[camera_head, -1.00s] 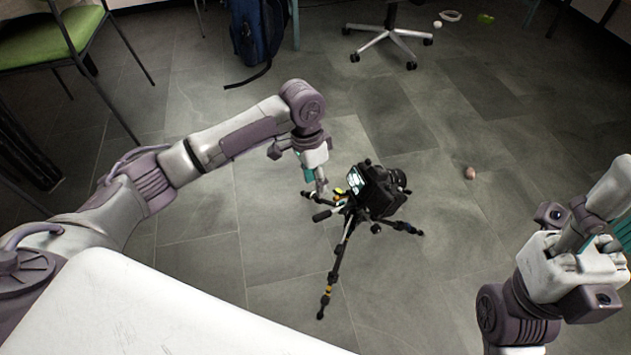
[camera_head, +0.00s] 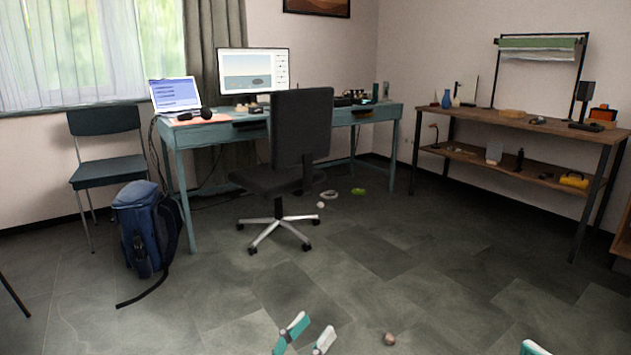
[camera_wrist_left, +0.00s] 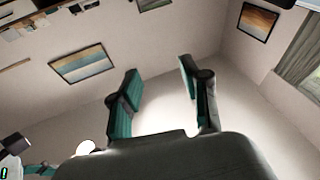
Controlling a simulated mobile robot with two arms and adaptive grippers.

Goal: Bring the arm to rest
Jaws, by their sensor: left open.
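My left gripper (camera_head: 306,338) shows at the bottom edge of the head view, with its teal and pale fingertips apart. In the left wrist view my left gripper (camera_wrist_left: 160,70) is open, with only bare wall between its two teal fingers. That view looks toward the upper walls, so the gripper points upward. A teal tip of my right gripper (camera_head: 533,348) just shows at the bottom right of the head view; its jaws are cut off. My arms are otherwise below the head view. The tripod with the camera is not in the head view.
Clear floor (camera_head: 420,270) lies ahead, with a small round brownish object (camera_head: 389,339) near the fingertips. Farther back are a swivel chair (camera_head: 290,150), a teal desk (camera_head: 385,111), a blue backpack (camera_head: 145,225) and a wooden shelf table (camera_head: 520,118).

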